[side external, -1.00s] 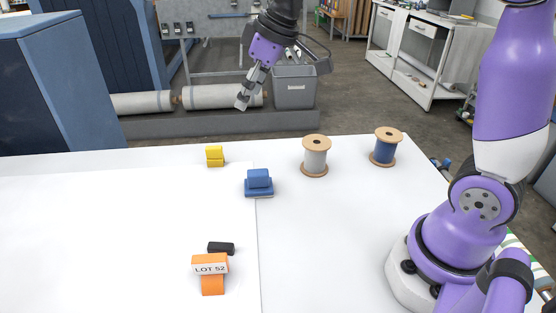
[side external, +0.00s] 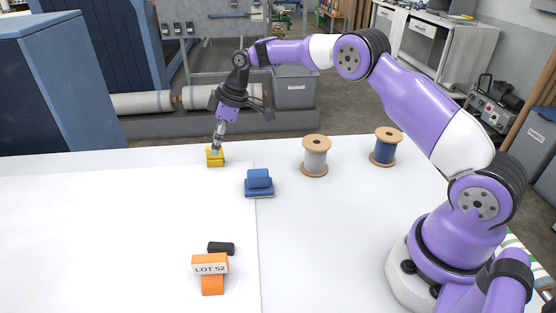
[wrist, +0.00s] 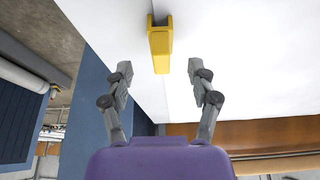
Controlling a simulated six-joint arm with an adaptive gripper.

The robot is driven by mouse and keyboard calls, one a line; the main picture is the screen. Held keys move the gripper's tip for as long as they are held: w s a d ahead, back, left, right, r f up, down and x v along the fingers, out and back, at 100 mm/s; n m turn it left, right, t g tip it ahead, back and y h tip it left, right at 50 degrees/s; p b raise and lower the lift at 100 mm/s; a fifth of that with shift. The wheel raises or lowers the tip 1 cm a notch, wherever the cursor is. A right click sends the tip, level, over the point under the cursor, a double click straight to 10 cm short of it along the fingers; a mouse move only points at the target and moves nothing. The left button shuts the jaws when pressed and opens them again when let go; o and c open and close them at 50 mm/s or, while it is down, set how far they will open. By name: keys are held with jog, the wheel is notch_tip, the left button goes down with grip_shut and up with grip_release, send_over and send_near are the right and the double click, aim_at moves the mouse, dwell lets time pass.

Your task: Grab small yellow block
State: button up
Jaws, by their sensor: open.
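The small yellow block (side external: 215,157) stands near the far edge of the white table, left of the blue block. In the side external view my gripper (side external: 217,148) is at the top of it, its fingers partly covering the block. In the wrist view the yellow block (wrist: 160,45) lies ahead, between the lines of the two spread fingers. My gripper (wrist: 159,82) is open and empty there, with the block a little beyond the fingertips. Whether a finger touches the block cannot be told.
A blue block (side external: 259,184) sits to the right and nearer. A grey spool (side external: 315,157) and a blue spool (side external: 385,147) stand farther right. An orange piece labelled LOT 52 (side external: 211,273) and a black piece (side external: 221,248) are in front. The left of the table (side external: 90,230) is clear.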

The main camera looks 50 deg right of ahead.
aim_at(215, 157)
jog(key=x, duration=0.4)
jog(key=shift+s+f, duration=0.2)
jog(key=shift+f, duration=0.05)
jog(key=c, duration=1)
jog(key=shift+o, duration=0.2)
jog(key=shift+r, duration=0.1)
